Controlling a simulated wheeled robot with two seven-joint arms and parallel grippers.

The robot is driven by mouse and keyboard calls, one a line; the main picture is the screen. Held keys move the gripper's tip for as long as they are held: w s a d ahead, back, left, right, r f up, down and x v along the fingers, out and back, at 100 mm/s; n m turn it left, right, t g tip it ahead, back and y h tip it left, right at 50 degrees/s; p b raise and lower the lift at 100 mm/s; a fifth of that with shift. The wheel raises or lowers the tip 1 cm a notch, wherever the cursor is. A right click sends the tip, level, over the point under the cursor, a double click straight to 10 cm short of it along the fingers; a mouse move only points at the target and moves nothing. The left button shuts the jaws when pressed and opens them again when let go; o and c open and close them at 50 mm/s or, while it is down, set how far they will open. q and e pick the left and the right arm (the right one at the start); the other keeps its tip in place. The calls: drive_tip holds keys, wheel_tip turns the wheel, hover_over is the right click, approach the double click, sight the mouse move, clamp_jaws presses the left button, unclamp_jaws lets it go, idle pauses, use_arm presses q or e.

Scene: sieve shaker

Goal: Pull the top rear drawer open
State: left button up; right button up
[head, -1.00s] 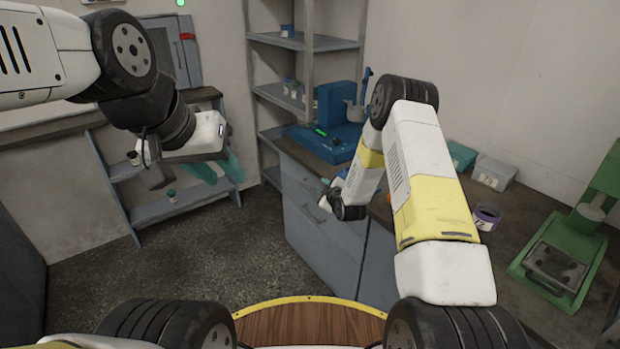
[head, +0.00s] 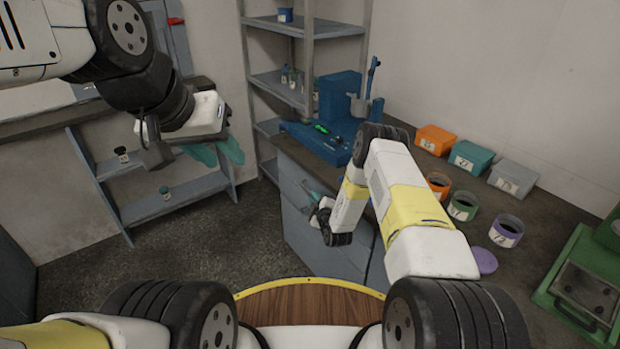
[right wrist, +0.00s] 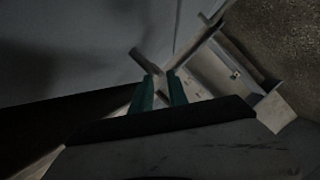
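The grey drawer cabinet (head: 322,243) stands under the right-hand worktop, its drawer fronts facing left. The upper front (head: 293,182) at its far end looks closed, though my right arm hides part of the cabinet. My right gripper (head: 312,195) is close to the cabinet's front near the upper drawers. In the right wrist view its two teal fingers (right wrist: 160,90) stand apart with a narrow gap. A grey bar (right wrist: 148,62), perhaps a handle, lies at or just beyond the fingertips; contact cannot be told. My left gripper (head: 218,153) is open and empty at the left.
The worktop carries a blue machine (head: 340,100), coloured boxes (head: 473,158), round containers (head: 463,206) and a green press (head: 585,290). A tall shelf (head: 275,80) stands behind. A low blue-grey shelf (head: 175,200) is at left. The floor (head: 225,240) between is clear.

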sight(310, 193)
drive_tip(key=shift+x, duration=2.25)
drive_tip(key=shift+c, duration=0.4)
clamp_jaws()
drive_tip(key=shift+f, duration=0.1)
